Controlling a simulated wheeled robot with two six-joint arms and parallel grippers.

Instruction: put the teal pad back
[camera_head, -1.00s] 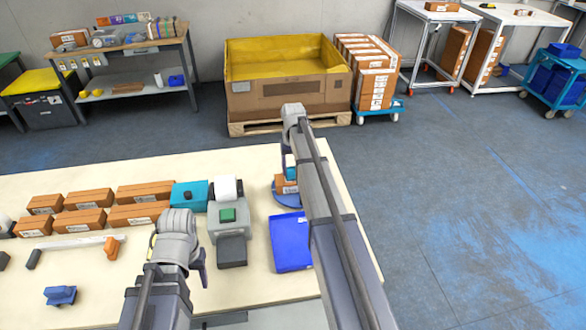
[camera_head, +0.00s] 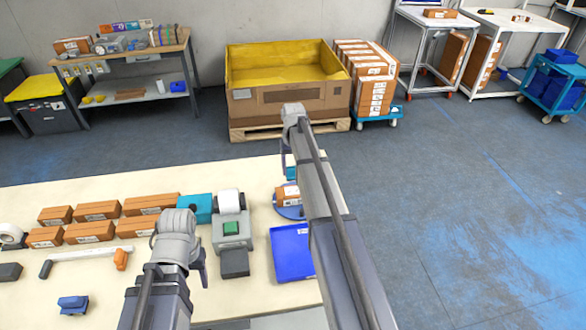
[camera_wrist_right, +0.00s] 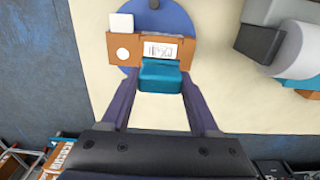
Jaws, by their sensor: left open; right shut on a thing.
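The teal pad (camera_wrist_right: 160,75) is between the fingertips of my right gripper (camera_wrist_right: 159,84) in the right wrist view, in front of a brown labelled box (camera_wrist_right: 120,45). Whether pad and box touch I cannot tell. In the head view the pad (camera_head: 291,173) shows beside my right arm, above the box (camera_head: 286,192); the arm hides the right fingers. The box is at a blue round plate (camera_head: 290,212) on the table. My left gripper (camera_head: 200,266) is over the front of the table, open, its fingers mostly hidden and no object seen in it.
A teal block (camera_head: 200,205) stands by a grey device (camera_head: 231,230) with a white roll. A blue tray (camera_head: 293,252) lies right of it. Several brown boxes (camera_head: 97,211) stand in rows at left. A blue object (camera_head: 73,304) lies at front left.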

